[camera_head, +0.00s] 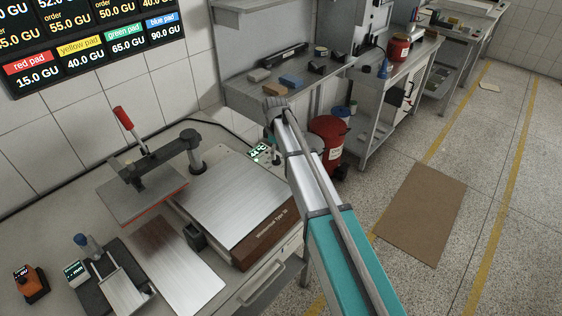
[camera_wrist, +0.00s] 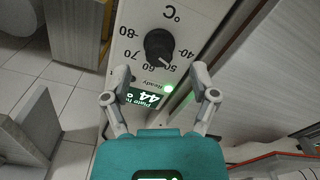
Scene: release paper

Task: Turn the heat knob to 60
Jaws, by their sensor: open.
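The black heat knob (camera_wrist: 159,45) sits on a pale panel in the wrist view, with 40 to 80 printed around it and a °C sign. Its pointer is hard to read but seems to face the lower side, near 50. A green display (camera_wrist: 147,97) below reads 44, and a lit green lamp (camera_wrist: 169,88) sits beside "Ready". My gripper (camera_wrist: 157,96) is open and empty, its fingers on either side of the display, below the knob and apart from it. In the head view, the small green display (camera_head: 260,152) shows beside my arm; the knob cannot be made out there.
A press with a red-handled lever (camera_head: 125,119) and a metal plate (camera_head: 235,195) stand left of my arm. An orange device (camera_head: 30,285) and a small scale-like unit (camera_head: 75,272) are at lower left. A red bin (camera_head: 328,135) stands behind my arm.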

